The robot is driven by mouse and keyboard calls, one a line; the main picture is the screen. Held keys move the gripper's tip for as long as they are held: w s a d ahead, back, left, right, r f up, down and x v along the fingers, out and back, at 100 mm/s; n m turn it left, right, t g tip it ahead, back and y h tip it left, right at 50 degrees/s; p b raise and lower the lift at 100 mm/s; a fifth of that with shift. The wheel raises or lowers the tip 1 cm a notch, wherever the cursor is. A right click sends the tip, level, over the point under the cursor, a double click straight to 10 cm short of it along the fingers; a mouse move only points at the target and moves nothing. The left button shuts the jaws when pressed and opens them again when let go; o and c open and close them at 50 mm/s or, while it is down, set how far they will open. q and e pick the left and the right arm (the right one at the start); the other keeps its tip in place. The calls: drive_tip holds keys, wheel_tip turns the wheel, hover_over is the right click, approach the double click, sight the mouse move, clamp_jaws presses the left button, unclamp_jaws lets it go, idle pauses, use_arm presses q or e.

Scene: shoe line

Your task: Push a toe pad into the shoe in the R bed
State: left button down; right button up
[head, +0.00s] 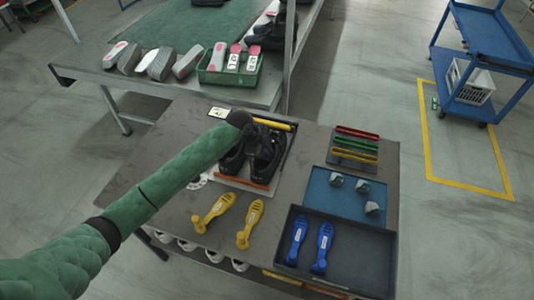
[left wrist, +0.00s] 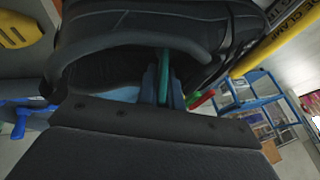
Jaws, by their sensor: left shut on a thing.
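Two black shoes stand side by side in the bed on the table: the left shoe (head: 231,164) and the right shoe (head: 268,160). My left gripper (head: 243,122) is over the far end of the shoes, its jaws hidden in the head view. In the left wrist view its fingers (left wrist: 164,88) are shut on a thin teal-green piece (left wrist: 163,66), seemingly a toe pad, at the opening of a black shoe (left wrist: 140,38). I cannot tell how deep the piece sits. Three grey-teal toe pads (head: 336,180) lie on a blue mat (head: 320,200). My right gripper is out of view.
A yellow bar (head: 274,124) lies behind the shoes and an orange bar (head: 247,184) in front. Yellow shoe trees (head: 250,222) lie nearer; blue ones (head: 322,246) lie in a dark tray (head: 358,262). Coloured strips (head: 355,143) stand at the right.

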use_arm(q)
drive_tip(key=shift+w+d, duration=0.2)
drive_tip(key=shift+w, duration=0.35)
drive_tip(key=shift+w+d+f, duration=0.1)
drive_tip(key=shift+w, duration=0.1)
drive_tip(key=shift+w+d+b, duration=0.1)
drive_tip(key=shift+w+b, duration=0.25)
drive_tip(key=shift+w+d, duration=0.1)
drive_tip(key=shift+w, duration=0.2)
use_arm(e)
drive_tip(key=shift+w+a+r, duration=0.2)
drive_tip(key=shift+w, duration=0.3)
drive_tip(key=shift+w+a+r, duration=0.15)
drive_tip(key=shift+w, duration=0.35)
